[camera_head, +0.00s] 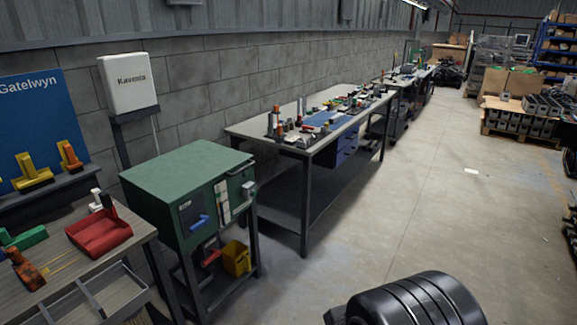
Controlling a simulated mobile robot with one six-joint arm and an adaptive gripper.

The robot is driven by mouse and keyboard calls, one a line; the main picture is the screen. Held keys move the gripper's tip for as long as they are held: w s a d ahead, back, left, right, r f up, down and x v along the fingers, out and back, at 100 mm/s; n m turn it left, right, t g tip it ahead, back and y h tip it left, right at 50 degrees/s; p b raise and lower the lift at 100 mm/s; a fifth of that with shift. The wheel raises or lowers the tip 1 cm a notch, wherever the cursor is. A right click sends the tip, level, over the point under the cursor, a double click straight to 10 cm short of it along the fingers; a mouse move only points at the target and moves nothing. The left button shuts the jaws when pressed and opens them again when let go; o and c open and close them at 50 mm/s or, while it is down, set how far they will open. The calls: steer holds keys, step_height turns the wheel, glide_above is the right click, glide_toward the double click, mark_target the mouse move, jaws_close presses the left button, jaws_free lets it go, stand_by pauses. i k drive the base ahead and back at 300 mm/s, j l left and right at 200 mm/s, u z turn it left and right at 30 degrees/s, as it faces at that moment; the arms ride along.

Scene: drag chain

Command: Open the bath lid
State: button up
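A green metal cabinet (190,195) on dark legs stands left of centre. It is the likeliest bath, but I cannot be sure. Its flat green top (185,172) looks level and closed, so I cannot see inside. On its front are a dark panel with a blue handle (199,222), light labels and a small grey box (248,190) at the right. My gripper is not in view.
A wooden bench (100,262) with a red tray (98,236) stands at the left. A long workbench (225,131) with small parts stands behind the cabinet. A yellow bin (236,258) sits below the cabinet. The concrete floor (450,195) to the right is mostly clear.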

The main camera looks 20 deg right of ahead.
mark_target(171, 177)
steer(key=i+j+z, duration=0.35)
steer(key=i, duration=0.45)
steer(key=i+j+z, duration=0.35)
steer(key=i+j, duration=0.2)
steer(key=i, duration=0.2)
steer(key=i+j+z, duration=0.35)
steer(key=i+j, duration=0.3)
steer(key=j, duration=0.1)
